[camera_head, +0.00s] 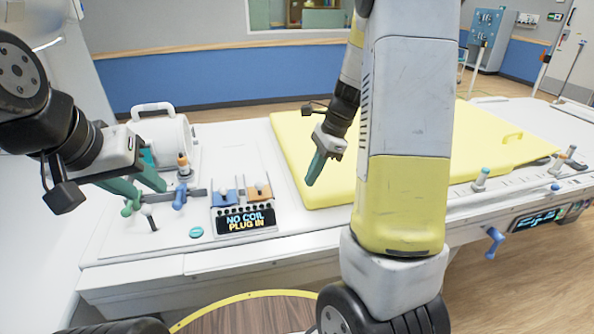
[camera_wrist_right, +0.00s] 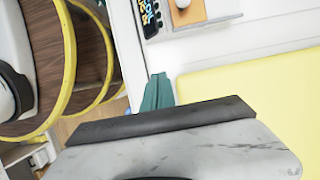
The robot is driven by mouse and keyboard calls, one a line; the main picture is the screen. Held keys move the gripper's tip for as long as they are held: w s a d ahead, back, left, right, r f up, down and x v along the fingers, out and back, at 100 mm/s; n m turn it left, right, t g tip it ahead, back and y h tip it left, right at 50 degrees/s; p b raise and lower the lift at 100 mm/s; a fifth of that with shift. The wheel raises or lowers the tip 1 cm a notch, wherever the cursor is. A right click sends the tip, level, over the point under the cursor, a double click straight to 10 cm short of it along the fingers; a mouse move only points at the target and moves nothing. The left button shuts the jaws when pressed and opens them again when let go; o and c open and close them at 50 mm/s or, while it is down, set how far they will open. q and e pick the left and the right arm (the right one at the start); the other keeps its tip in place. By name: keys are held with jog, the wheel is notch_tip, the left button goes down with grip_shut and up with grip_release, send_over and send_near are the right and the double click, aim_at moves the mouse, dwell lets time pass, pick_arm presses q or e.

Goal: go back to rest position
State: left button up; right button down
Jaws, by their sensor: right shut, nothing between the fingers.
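My left gripper (camera_head: 140,188) is at the left in the head view, over the left end of the white patient table (camera_head: 150,240). Its two green fingers are apart, with nothing visible held between them. It is close to the small upright handles on the table. My right gripper (camera_head: 316,170) points down above the left part of the yellow pad (camera_head: 400,170). Its green fingers are together and empty. In the right wrist view its fingertips (camera_wrist_right: 157,92) show beside the pad's edge.
A panel reading "NO COIL PLUG IN" (camera_head: 245,219) with blue and orange connectors sits on the table. A white cylindrical coil (camera_head: 165,132) stands behind my left gripper. The wall behind is grey and blue.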

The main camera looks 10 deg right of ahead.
jog(key=s+a+r+n+t+h, duration=0.1)
jog(key=s+a+r+n+t, duration=0.1)
jog(key=s+r+n, duration=0.5)
jog(key=s+a+r+n+t+h, duration=0.1)
jog(key=s+a+r+n+t, duration=0.2)
jog(key=s+r+n, duration=0.5)
jog(key=s+n+t, duration=0.1)
jog(key=s+n, duration=0.1)
jog(key=n, duration=0.1)
jog(key=shift+s+a+n, duration=0.25)
jog(key=shift+n, duration=0.05)
